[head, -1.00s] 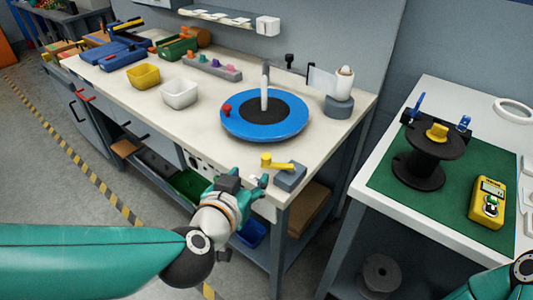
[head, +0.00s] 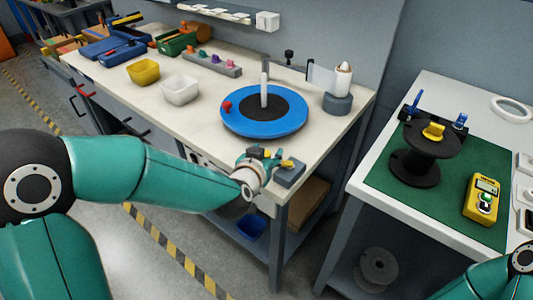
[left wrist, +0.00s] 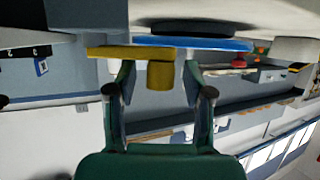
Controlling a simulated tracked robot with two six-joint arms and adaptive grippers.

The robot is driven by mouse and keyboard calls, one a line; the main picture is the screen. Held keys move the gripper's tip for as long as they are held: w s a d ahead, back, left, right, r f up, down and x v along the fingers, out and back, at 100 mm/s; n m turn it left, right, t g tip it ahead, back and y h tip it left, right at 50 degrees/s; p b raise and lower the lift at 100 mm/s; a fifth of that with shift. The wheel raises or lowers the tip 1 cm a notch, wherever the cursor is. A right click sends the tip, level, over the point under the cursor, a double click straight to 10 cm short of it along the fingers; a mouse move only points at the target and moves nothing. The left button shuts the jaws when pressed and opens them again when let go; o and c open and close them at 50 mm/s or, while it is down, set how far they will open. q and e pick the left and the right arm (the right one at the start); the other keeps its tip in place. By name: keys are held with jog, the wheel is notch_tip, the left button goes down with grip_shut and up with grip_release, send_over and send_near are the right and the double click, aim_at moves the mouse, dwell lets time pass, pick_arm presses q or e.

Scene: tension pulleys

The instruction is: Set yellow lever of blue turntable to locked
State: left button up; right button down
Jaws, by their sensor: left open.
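The blue turntable (head: 264,111) with a dark centre, a white upright post and a red knob lies on the white workbench. The yellow lever (head: 288,164) sits on a grey block (head: 290,177) at the bench's front corner, partly hidden by my left gripper (head: 265,155). In the left wrist view the lever's yellow bar (left wrist: 113,52) runs sideways, and its round knob (left wrist: 161,76) lies between my two fingertips. The fingers are open, with a gap on both sides of the knob. My right gripper is out of view; only part of that arm shows.
A grey holder with a white roll (head: 339,95) stands right of the turntable. Yellow (head: 143,72) and white (head: 180,89) bins stand to its left. A second table with a green mat (head: 385,180) bears a black spool (head: 416,165) and a yellow meter (head: 482,198).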

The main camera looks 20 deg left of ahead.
pick_arm(q)
grip_shut()
dwell(0.3)
